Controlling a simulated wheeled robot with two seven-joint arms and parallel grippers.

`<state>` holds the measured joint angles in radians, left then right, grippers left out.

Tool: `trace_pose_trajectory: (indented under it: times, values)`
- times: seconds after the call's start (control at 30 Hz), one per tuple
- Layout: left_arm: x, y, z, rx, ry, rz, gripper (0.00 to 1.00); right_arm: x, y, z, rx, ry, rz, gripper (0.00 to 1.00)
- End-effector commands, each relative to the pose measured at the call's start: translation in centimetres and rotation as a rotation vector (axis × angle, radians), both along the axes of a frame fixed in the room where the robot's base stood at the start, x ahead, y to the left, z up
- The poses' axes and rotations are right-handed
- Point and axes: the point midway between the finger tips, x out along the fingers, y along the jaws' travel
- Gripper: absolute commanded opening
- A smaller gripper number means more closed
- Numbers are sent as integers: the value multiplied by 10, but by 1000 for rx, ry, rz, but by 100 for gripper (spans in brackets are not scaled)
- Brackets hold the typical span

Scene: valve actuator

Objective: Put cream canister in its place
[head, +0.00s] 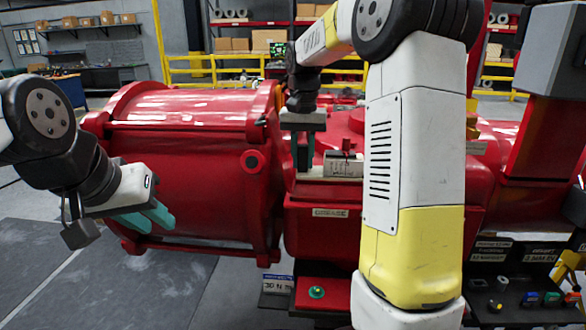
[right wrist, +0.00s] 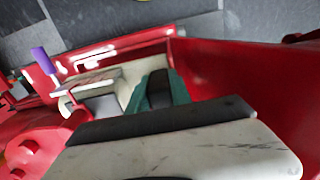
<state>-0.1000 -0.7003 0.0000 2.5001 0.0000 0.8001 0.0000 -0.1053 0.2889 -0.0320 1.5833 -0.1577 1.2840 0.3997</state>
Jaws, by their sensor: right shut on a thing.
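The large red cylinder (head: 190,165) and the red housing (head: 310,240) fill the middle. A purple piece (right wrist: 44,60) shows in the right wrist view. Grey floor mats (head: 90,285) lie clear at the lower left.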

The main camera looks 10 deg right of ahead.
Motion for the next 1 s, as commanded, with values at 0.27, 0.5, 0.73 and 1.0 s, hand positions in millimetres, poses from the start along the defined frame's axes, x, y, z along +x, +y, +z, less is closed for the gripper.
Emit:
trace_pose_trajectory:
  times: [0.27,0.5,0.73,1.0]
  values:
    - [0,0,0,0,0,0,28,0,0,-27,0,0,-1,0]
    - [0,0,0,0,0,0,28,0,0,-28,0,0,-1,0]
    - [0,0,0,0,0,0,28,0,0,-35,-1,1,-1,0]
    - [0,0,0,0,0,0,28,0,0,-40,-1,1,-1,27]
